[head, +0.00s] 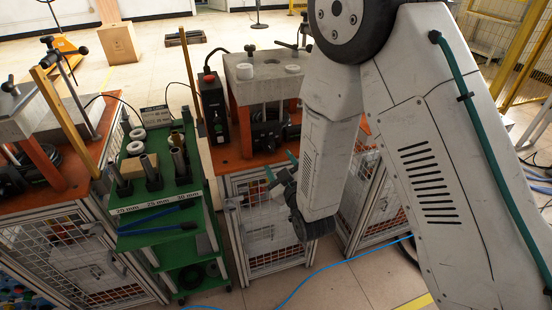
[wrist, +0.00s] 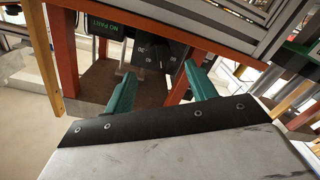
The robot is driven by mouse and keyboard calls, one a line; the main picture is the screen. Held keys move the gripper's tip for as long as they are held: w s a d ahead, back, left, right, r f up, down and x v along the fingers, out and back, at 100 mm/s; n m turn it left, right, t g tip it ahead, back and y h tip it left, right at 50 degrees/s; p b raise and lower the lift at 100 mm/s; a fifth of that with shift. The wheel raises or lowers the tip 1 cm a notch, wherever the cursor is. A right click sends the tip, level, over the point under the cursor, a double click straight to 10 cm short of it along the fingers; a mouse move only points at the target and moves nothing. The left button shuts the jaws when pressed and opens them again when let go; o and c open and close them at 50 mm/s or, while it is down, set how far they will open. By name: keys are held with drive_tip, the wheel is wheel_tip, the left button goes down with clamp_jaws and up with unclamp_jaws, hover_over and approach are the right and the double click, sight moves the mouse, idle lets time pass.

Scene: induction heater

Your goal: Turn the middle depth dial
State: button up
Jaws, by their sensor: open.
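A dark dial face (wrist: 152,50) with small white numbers shows upside down at the top middle of the wrist view. It lies beyond my gripper's fingers and is apart from them. In the head view the dial's numbers cannot be made out; dark round parts sit under the middle heater (head: 265,75). My gripper (wrist: 160,70) has two teal fingers spread wide with nothing between them. In the head view my gripper (head: 280,167) is in front of the middle orange bench, near its front edge.
A green trolley (head: 160,240) with rings and tools stands left of the middle bench. A black control box (head: 213,110) stands beside the heater. Orange frame posts (wrist: 62,50) flank the dial. A green "NO PART" label (wrist: 106,27) is near it. A blue hose (head: 340,262) lies on the floor.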

sight(272, 149)
drive_tip(key=w+m, duration=0.2)
drive_tip(key=m, duration=0.1)
drive_tip(key=w+a+m, duration=0.1)
drive_tip(key=w+m, duration=0.1)
drive_tip(key=m, duration=0.1)
drive_tip(key=w+a+m, duration=0.1)
drive_tip(key=w+m, duration=0.2)
drive_tip(key=shift+w+a+r, duration=0.1)
drive_tip(key=shift+a+r, duration=0.05)
drive_tip(key=c, duration=1)
